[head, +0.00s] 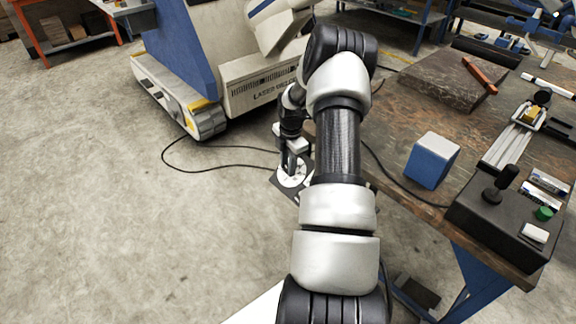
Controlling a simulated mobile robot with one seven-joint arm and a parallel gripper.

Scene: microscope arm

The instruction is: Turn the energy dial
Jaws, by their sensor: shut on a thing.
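The energy dial (293,179) shows as a white round face on a dark panel, left of the table's near edge. My gripper (292,168) points down over it. Its fingers are shut on the dial's knob at the middle of the white face. The knob itself is mostly hidden by the fingers. The right part of the panel is hidden behind my arm, and the dial's markings are too small to read.
A wooden table (408,118) at right bears a blue-white box (432,160) and a black control box (500,222) with a joystick. A laser machine (262,88) stands behind the gripper. A black cable (215,168) runs to the panel. Floor at left is clear.

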